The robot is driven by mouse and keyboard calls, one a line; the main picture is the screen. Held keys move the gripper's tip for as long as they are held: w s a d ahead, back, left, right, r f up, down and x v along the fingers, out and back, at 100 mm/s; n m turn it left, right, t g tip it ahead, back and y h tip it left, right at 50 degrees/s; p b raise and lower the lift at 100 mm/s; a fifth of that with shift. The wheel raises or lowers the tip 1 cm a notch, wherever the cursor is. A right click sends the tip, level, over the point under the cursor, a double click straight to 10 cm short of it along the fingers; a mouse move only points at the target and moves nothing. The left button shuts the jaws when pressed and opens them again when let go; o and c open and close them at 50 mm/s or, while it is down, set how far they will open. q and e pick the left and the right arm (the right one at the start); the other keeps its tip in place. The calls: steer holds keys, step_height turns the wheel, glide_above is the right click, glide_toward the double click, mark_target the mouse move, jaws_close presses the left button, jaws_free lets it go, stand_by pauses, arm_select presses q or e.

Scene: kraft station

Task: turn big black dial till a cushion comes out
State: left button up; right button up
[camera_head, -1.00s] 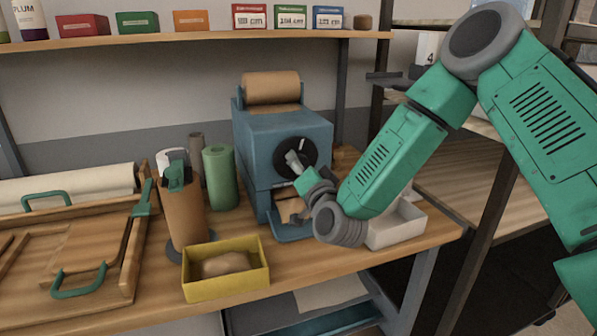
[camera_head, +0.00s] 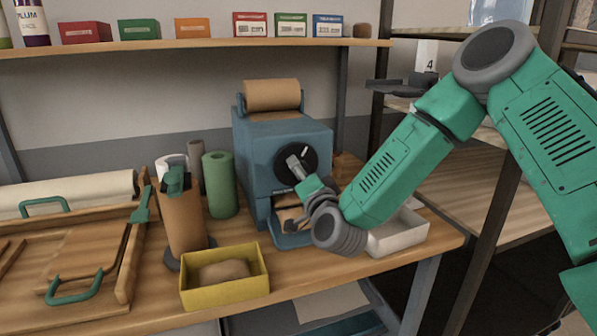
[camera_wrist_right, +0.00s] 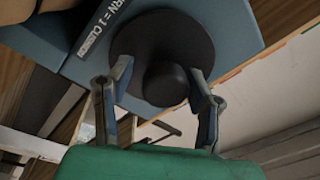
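The big black dial (camera_head: 311,154) is on the front of a blue machine (camera_head: 270,138) with a brown paper roll on top. In the right wrist view the dial is a black disc (camera_wrist_right: 165,32) with a round black knob (camera_wrist_right: 165,84) in its middle. My right gripper (camera_head: 294,166) is at the dial. In the wrist view its fingers (camera_wrist_right: 158,92) are spread on either side of the knob, with gaps visible. Brown paper material (camera_head: 289,214) shows at the blue outlet tray (camera_head: 291,241), partly hidden by my gripper. My left gripper is not in view.
A yellow box (camera_head: 225,291) with a brown lump inside stands at the front. A white bin (camera_head: 400,238) is behind my right forearm. A green roll (camera_head: 219,184) and a brown container (camera_head: 185,222) stand left of the machine. A shelf (camera_head: 200,45) runs above.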

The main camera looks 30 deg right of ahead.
steer(key=shift+d+r, duration=0.1)
steer(key=v, duration=1.2)
steer(key=shift+d, duration=0.1)
stand_by(0.3)
